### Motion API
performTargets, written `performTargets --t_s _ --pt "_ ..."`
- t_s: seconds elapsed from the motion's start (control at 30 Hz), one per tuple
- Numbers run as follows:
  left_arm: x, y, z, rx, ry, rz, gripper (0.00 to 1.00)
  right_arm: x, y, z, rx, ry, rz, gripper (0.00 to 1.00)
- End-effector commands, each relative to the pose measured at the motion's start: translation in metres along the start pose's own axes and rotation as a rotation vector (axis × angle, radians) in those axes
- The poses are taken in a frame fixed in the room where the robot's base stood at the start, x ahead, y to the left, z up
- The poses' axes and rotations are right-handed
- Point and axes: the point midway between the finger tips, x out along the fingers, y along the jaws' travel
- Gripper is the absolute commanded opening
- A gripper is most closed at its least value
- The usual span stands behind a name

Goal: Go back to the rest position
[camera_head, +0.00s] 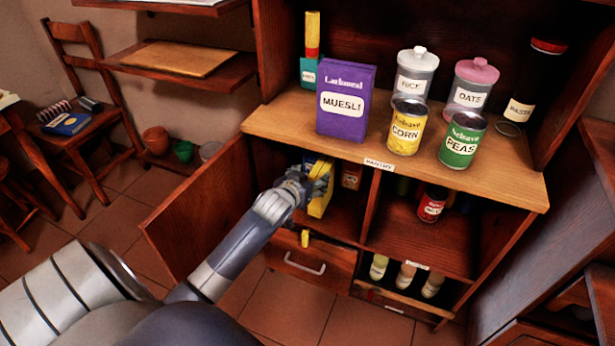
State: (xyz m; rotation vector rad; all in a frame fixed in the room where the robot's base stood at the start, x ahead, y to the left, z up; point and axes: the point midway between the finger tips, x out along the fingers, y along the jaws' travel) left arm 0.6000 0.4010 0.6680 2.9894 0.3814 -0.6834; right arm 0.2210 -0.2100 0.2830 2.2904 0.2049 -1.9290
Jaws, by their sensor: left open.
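My left arm reaches in from the lower left. My left gripper (318,182) is at the open left compartment of the pantry cabinet, with its jaws open. A yellow box (321,203) stands in that compartment right at the fingers; I cannot tell whether they touch it. The gripper hides part of the box. My right gripper is not in view.
An open cabinet door (200,205) stands left of my forearm. The wooden counter (285,118) above holds a purple muesli box (345,103), a corn can (407,127), a peas can (461,140) and jars. A red can (431,204) stands in the right compartment. A drawer (312,264) is below.

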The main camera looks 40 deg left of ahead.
Motion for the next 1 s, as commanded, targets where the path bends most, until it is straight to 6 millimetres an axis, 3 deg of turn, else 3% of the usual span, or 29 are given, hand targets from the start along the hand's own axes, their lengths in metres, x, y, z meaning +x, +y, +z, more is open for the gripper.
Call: performTargets --t_s 0.2,0.77,0.87,1.0 --pt "-0.015 0.0 0.0 0.0 -0.001 0.0 0.61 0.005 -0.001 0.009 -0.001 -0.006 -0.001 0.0" --pt "-0.016 0.0 0.001 0.0 -0.001 0.0 0.61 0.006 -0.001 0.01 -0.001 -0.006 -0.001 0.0" --pt "-0.02 0.005 0.008 0.008 -0.02 0.004 0.61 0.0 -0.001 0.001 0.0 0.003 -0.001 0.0" --pt "-0.043 0.023 0.041 0.049 -0.11 0.021 0.61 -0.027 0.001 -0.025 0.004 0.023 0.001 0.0"
